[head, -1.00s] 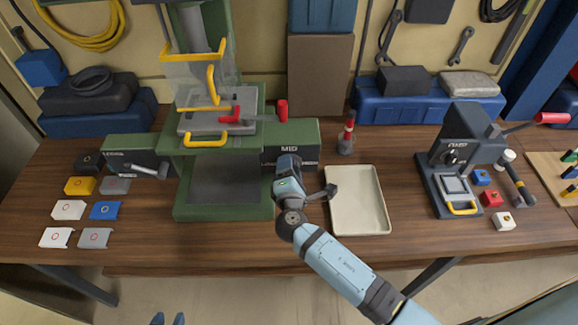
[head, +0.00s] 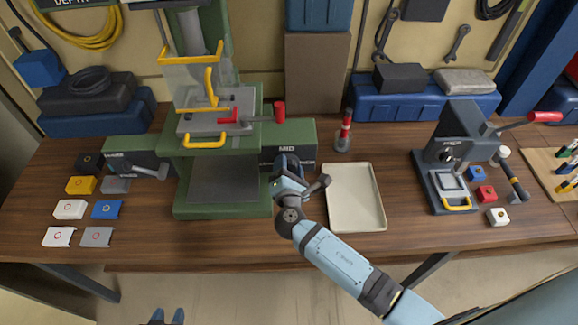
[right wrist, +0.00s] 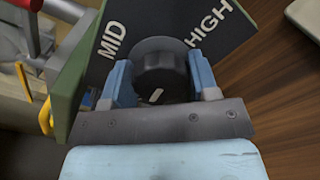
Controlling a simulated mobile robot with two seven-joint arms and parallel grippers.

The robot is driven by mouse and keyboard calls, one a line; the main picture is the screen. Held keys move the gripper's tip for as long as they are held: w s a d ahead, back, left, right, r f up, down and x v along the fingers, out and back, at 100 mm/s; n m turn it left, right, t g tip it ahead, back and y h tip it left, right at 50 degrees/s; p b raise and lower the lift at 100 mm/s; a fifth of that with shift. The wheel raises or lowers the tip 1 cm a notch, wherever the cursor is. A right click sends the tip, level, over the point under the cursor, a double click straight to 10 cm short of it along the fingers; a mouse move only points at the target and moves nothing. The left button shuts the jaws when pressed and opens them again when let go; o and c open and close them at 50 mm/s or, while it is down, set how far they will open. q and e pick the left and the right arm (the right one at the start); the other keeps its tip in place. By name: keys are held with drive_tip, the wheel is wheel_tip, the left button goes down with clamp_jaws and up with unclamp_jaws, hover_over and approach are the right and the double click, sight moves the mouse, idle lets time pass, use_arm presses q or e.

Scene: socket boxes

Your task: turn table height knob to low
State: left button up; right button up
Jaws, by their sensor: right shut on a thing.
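The dark round knob (right wrist: 160,76) sits on a dark panel (right wrist: 188,22) in the right wrist view, with MID at its upper left and HIGH at its upper right. Its white mark lies on the lower part, on the side away from those two labels. No LOW label is visible there. My right gripper (right wrist: 163,82) is shut on the knob, one blue finger on each side. In the head view my right gripper (head: 287,162) is against the green press's panel (head: 288,151) and hides the knob. My left gripper (head: 168,317) shows only its fingertips, apart and empty, at the bottom edge.
The green press (head: 222,202) stands left of my right gripper, with a red-ended lever (head: 279,112) above the panel. A cream tray (head: 354,199) lies close on the right. Several coloured plates (head: 107,210) lie at the far left.

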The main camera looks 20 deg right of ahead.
drive_tip(key=shift+w+a+r, duration=0.2)
drive_tip(key=shift+r, duration=0.45)
drive_tip(key=o, duration=0.9)
drive_tip(key=shift+s+a, duration=0.15)
drive_tip(key=shift+f, duration=0.1)
drive_tip(key=shift+s+f, duration=0.1)
drive_tip(key=shift+s+f, duration=0.1)
drive_tip(key=shift+f, duration=0.05)
